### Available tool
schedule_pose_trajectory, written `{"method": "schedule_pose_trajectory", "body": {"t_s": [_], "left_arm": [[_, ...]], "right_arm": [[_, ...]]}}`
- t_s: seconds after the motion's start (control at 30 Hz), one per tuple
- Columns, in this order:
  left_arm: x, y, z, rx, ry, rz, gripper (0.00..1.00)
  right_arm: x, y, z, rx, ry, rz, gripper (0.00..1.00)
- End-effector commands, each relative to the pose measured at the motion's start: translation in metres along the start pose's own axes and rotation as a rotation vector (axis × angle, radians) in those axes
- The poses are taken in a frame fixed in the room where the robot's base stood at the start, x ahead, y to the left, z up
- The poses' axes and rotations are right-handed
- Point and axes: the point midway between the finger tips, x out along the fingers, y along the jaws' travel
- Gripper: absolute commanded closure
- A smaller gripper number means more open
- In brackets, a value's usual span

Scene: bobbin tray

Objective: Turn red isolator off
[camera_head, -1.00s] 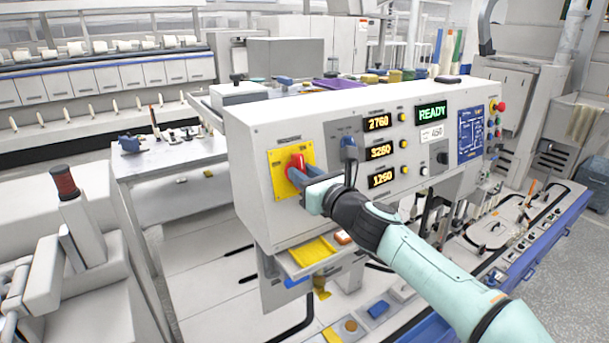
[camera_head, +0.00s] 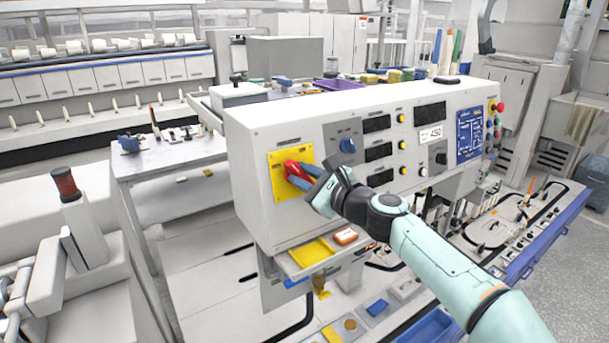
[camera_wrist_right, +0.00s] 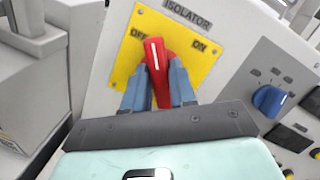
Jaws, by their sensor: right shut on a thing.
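The red isolator handle (camera_head: 296,168) sits on a yellow plate (camera_head: 279,186) at the left of the white control panel's front. In the right wrist view the red handle (camera_wrist_right: 158,68) stands between the printed words OFF and ON, its white line tilted toward the OFF side. My right gripper (camera_head: 307,178) is shut on the handle, with one blue finger on each side of it (camera_wrist_right: 159,88). The displays (camera_head: 377,124) on the panel are dark. My left gripper is not in view.
A blue selector knob (camera_head: 347,145) is on the panel to the right of the isolator, close to my wrist. A yellow tray (camera_head: 312,252) juts out below the panel. A side table (camera_head: 170,158) stands to the left.

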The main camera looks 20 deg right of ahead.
Motion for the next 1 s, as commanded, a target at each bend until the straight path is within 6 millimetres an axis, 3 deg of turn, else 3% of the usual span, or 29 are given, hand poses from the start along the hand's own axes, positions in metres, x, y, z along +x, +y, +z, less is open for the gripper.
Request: {"method": "schedule_pose_trajectory", "body": {"t_s": [0.6,1.0], "left_arm": [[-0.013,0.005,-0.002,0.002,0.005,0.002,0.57],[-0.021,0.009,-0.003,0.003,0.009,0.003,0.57]], "right_arm": [[0.0,-0.003,0.001,-0.564,0.002,0.141,1.0],[0.001,-0.002,0.001,-0.834,0.0,0.21,1.0]]}}
